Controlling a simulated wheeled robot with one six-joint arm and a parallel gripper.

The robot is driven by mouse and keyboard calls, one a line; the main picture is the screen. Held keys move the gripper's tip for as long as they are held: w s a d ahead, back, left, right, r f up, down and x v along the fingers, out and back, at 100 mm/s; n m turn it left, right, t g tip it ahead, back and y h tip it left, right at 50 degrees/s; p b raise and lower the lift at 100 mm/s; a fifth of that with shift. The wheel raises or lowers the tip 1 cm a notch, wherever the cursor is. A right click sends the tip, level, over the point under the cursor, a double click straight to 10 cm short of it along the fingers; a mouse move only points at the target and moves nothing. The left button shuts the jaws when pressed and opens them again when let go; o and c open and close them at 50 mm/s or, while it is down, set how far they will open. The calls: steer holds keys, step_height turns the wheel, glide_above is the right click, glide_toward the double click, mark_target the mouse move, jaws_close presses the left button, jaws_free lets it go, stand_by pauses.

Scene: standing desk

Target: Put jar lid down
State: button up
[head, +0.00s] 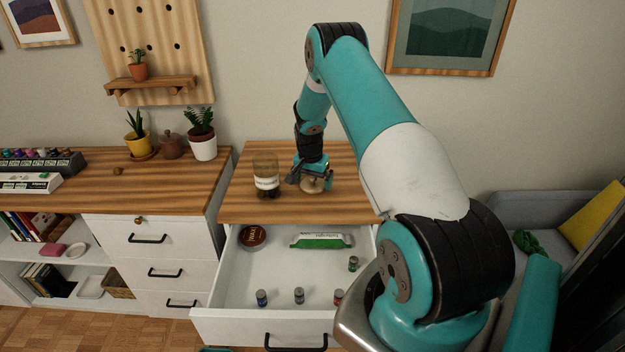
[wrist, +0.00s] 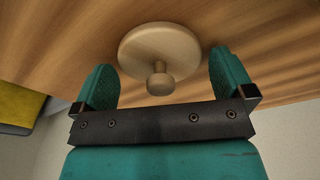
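The jar lid (head: 314,186) is a round pale wooden disc with a knob. It lies on the wooden desk top (head: 345,205), knob up, just right of the glass jar. The lid also shows in the wrist view (wrist: 150,45), its knob pointing at my gripper. My gripper (head: 308,182) is low over the lid. In the wrist view my gripper (wrist: 163,82) is open, with the knob between its spread fingers and a gap on each side. The glass jar (head: 266,183) stands upright with a pale label and dark contents; its top has no lid on it.
Below the desk top a white drawer (head: 215,297) is pulled open. It holds a round brown tin (head: 253,236), a green-and-white box (head: 321,241) and several small bottles. A cabinet with potted plants (head: 201,143) stands at the left. The desk top right of the lid is clear.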

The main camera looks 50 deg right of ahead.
mark_target(310, 187)
step_height(310, 187, up, 12)
steer(key=a+b, duration=0.2)
steer(key=s+a+r+n+y, duration=0.1)
steer(key=s+a+r+n, duration=0.2)
steer(key=a, duration=0.6)
steer(key=a+r+n+t+y, duration=0.1)
steer(key=a+r+n, duration=0.35)
steer(key=a, duration=0.55)
steer(key=s+a+r+n+y, duration=0.1)
steer(key=s+a+r+n, duration=0.15)
steer(key=a+r, duration=0.45)
steer(key=s+a+r+n+g+y, duration=0.1)
steer(key=s+a+r+n+y, duration=0.1)
steer(key=s+a+n, duration=0.9)
steer(key=s+a+y, duration=0.1)
steer(key=s+a, duration=0.6)
steer(key=s, duration=0.4)
steer(key=shift+n+g, duration=0.3)
